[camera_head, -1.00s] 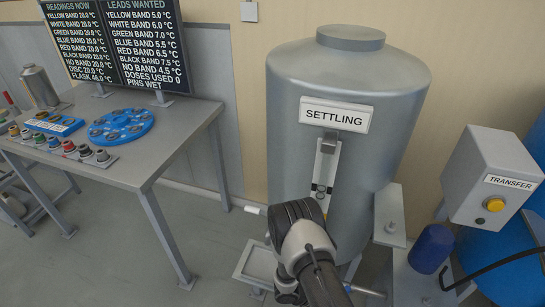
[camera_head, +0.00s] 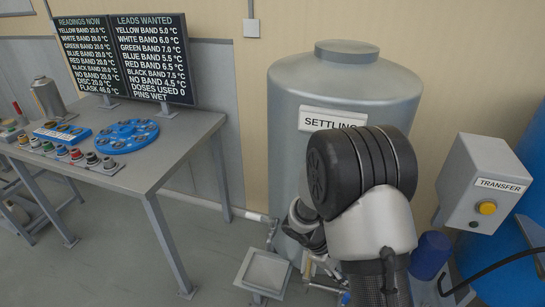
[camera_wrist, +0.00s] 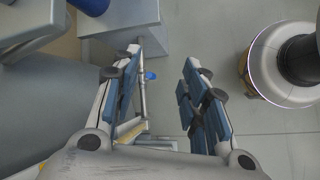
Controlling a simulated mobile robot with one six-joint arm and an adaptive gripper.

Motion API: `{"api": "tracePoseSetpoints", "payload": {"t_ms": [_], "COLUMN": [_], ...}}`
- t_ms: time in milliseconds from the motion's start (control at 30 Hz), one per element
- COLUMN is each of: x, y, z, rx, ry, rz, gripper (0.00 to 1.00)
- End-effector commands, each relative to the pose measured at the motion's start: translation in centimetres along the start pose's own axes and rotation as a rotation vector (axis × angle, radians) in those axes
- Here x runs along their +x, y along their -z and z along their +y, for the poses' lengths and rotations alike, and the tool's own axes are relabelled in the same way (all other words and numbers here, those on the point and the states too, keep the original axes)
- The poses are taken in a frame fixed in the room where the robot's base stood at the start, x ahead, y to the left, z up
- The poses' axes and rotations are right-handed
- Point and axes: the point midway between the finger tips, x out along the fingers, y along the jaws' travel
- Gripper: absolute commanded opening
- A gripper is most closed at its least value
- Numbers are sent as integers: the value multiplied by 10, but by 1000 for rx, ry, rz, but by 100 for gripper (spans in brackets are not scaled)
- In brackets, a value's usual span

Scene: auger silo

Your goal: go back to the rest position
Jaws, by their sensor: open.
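My arm rises in front of the grey settling tank (camera_head: 345,85) in the head view and covers part of its sign (camera_head: 332,118) and lower front. My gripper (camera_wrist: 158,70) shows in the wrist view with its two blue-padded fingers apart and nothing between them. Below and beyond the fingers are a thin pipe with a small blue part (camera_wrist: 151,76) and bare floor. In the head view the gripper is mostly hidden behind my arm.
A grey table (camera_head: 185,145) at left bears a blue disc (camera_head: 124,133), a blue rack (camera_head: 62,133) and several banded flasks. A square tray (camera_head: 265,270) stands low before the tank. A transfer box (camera_head: 485,170) and a blue drum (camera_head: 530,235) are at right.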

Motion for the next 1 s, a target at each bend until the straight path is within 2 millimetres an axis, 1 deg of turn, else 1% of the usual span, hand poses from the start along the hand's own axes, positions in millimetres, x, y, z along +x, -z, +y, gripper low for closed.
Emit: {"api": "tracePoseSetpoints", "payload": {"t_ms": [33,133,233,367,500,567,700,800,900,1000], "x": [-23,-59,-93,-132,-169,-183,-210,-226,-238,-245], "y": [-15,-45,-73,-109,-144,-157,-184,-197,-206,-210], "z": [7,12,11,2,-16,-26,-52,-72,-88,-100], "rx": [66,190,307,452,600,659,786,863,919,956], "ry": [8,38,70,118,172,198,258,300,335,360], "rz": [25,69,121,195,289,332,442,521,590,640], "gripper": [40,40,40,40,40,40,40,40,40,40]}}
